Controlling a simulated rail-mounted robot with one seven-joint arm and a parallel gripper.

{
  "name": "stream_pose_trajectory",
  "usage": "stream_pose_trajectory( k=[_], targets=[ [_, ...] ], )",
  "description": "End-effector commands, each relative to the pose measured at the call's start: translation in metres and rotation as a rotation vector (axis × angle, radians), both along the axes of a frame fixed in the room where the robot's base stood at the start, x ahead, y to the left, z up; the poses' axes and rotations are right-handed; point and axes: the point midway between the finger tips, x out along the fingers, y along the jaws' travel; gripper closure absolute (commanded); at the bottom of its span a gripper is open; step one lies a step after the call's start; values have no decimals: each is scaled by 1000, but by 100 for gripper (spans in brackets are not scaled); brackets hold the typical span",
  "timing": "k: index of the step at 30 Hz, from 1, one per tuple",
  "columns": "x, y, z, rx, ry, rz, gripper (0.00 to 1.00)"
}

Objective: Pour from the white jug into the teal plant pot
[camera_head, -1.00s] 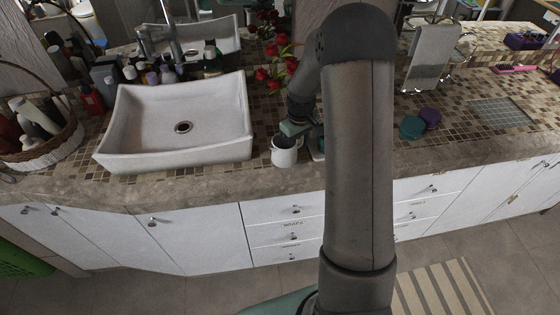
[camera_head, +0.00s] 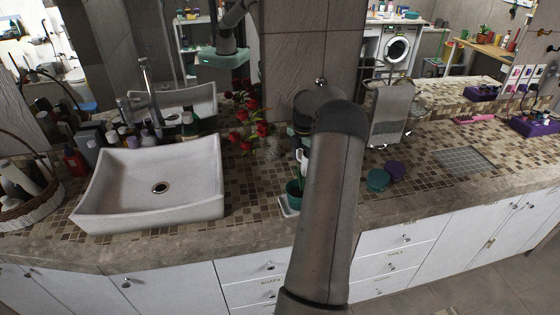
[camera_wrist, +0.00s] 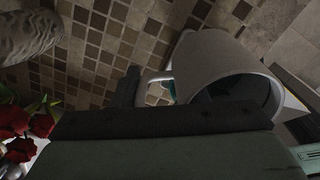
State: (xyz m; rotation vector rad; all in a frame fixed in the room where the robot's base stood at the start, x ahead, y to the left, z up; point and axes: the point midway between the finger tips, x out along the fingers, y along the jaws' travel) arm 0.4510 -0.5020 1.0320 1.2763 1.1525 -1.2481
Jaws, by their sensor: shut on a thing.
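The white jug (camera_wrist: 220,52) fills the right of the wrist view, its dark mouth visible. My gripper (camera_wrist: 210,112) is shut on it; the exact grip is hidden. A teal patch (camera_wrist: 172,89) beside the jug in the wrist view may be the pot. I cannot see any pouring.
The white basin (camera_head: 150,185) is at the left, with bottles behind it.

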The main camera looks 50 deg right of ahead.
Motion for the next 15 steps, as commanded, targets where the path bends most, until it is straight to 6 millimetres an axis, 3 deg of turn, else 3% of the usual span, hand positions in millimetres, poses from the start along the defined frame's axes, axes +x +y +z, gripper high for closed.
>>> stream_pose_trajectory(
  k=[8,15],
  targets=[
    [-1,-6,8,-164,11,13,100],
    [1,-11,12,-453,28,22,100]
  ],
)
